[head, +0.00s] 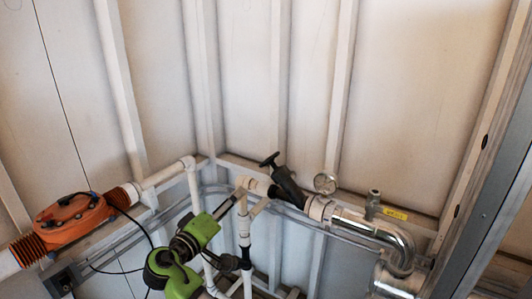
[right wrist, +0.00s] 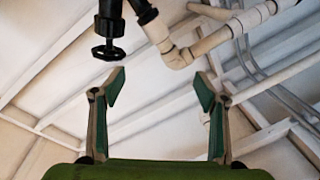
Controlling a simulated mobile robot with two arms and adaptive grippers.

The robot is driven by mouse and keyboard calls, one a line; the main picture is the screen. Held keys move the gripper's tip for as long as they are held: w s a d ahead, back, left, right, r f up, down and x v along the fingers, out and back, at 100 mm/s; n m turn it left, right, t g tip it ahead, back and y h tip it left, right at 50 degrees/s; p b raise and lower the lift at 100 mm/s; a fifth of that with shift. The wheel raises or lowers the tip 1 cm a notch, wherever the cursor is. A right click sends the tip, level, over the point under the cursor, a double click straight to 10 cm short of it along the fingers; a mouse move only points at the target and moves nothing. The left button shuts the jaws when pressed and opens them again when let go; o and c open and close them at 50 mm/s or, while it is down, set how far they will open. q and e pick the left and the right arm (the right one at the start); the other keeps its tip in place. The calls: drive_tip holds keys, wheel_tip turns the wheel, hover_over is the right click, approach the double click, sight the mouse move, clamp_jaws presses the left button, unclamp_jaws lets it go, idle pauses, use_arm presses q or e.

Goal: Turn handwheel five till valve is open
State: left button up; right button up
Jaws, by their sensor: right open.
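A black handwheel (head: 269,159) sits on the tilted stem of a black valve body (head: 287,183) in the white pipe run, near the middle of the head view. In the right wrist view the handwheel (right wrist: 108,52) shows at the upper left, just beyond the left finger, apart from it. No number is readable on it. My right gripper (right wrist: 160,88) is open, with nothing between its fingers. In the head view the green arm, apparently my right one, reaches up from below, with its gripper (head: 229,204) left of and below the handwheel. My left gripper is not seen.
White pipes (head: 195,188) run close to the gripper. A round gauge (head: 325,183) and a shiny bent pipe (head: 398,243) stand right of the valve. A yellow tag (head: 395,213) is behind. An orange unit (head: 75,219) is at left. The space above the handwheel is free.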

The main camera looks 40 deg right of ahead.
sight(262, 165)
drive_tip(key=s+r+m+g+h, duration=0.2)
drive_tip(key=s+r+m, duration=0.15)
drive_tip(key=r, duration=0.55)
drive_tip(key=p+x, duration=0.2)
drive_tip(key=x, duration=0.2)
drive_tip(key=p+x, duration=0.1)
drive_tip(key=x, duration=0.4)
drive_tip(key=p+x, duration=0.2)
drive_tip(key=x, duration=0.2)
drive_tip(key=shift+d+f+p, duration=0.3)
drive_tip(key=shift+f+p, duration=0.05)
drive_tip(key=shift+w+d+f, duration=0.1)
drive_tip(key=shift+d, duration=0.3)
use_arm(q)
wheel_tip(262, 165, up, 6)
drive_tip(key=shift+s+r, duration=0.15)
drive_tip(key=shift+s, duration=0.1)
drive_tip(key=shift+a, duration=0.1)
use_arm(e)
drive_tip(key=c, duration=1.1)
